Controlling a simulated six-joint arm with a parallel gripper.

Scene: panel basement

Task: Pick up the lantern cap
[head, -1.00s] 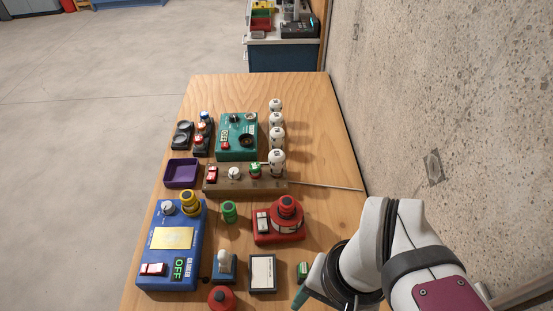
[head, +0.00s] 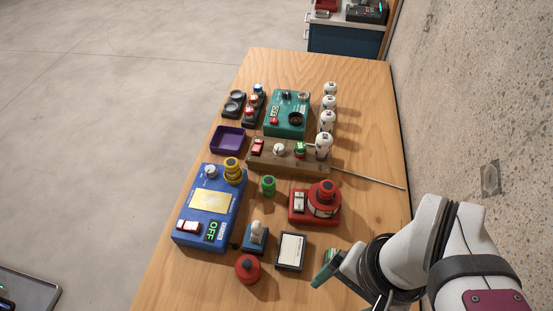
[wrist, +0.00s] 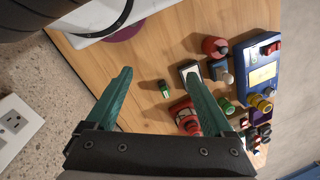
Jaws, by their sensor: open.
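A red round piece with a small knob on top (head: 247,268) stands at the near edge of the group on the table; it may be the lantern cap, but I cannot be sure. It also shows in the wrist view (wrist: 213,46), beyond the right fingertip. A red box with a switch and a round red top (head: 323,198) stands farther back. My gripper (wrist: 158,74) is open and empty above the table in the wrist view. In the head view one teal finger (head: 324,277) shows, right of the red piece and apart from it.
A small green piece (wrist: 164,88) lies between the fingers in the wrist view. A framed white card (head: 290,251), a blue-based lever (head: 256,236), a green cylinder (head: 268,186) and a blue box (head: 208,215) stand close by. A thin rod (head: 368,180) points right. The concrete wall (head: 480,110) bounds the right side.

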